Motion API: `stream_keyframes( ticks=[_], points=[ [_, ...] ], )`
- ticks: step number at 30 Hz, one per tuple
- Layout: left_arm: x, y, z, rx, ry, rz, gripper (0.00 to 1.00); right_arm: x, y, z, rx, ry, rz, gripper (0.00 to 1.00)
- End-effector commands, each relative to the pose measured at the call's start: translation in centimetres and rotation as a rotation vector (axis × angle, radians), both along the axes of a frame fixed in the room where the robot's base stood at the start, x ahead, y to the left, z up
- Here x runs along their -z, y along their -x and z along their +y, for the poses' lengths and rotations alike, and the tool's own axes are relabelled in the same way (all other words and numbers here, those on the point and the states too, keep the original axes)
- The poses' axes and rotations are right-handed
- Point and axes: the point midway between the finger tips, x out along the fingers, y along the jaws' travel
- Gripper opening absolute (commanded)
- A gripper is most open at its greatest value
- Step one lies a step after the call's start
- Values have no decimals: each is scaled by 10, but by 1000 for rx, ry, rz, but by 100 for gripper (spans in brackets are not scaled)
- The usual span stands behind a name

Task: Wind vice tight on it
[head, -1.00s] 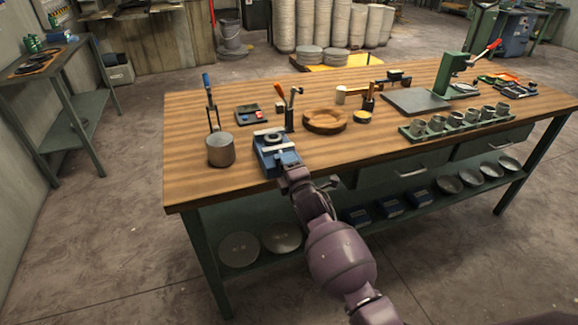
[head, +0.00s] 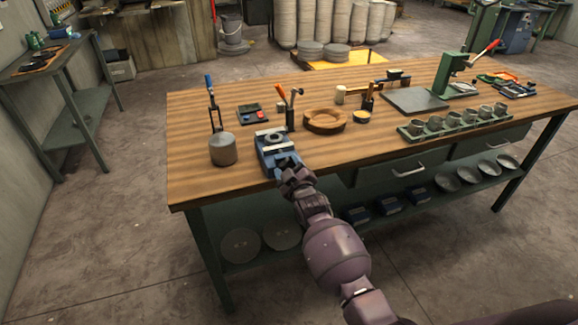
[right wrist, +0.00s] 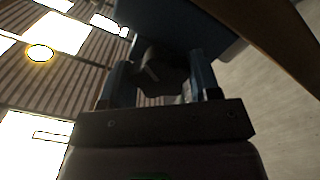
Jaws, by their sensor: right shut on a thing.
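The blue vice (head: 266,158) stands at the front edge of the wooden bench, left of the middle. A dark round piece (head: 270,139) sits between its pale jaws; from here I cannot tell how tightly it is gripped. My right gripper (head: 286,166) is at the front end of the vice, partly hiding its screw end. In the right wrist view the two fingers (right wrist: 158,84) are shut on a dark vice handle (right wrist: 160,70), with the vice's blue body (right wrist: 205,18) beyond. My left gripper is not in view.
A grey metal cylinder (head: 223,149) with a blue-handled tool behind it stands left of the vice. A wooden bowl form (head: 325,120) and upright tools (head: 286,105) are behind and right. A green rack of cups (head: 455,122) stands farther right. The bench's front left corner is bare.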

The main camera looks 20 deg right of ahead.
Motion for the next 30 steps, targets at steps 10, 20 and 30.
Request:
stream_keyframes(
  ticks=[10,20,30],
  points=[
    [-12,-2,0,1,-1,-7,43,-1,0,0,0,-329,12,33],
    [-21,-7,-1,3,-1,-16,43,0,0,0,1,-643,23,33],
    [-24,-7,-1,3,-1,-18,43,1,0,0,1,-965,33,33]
  ],
)
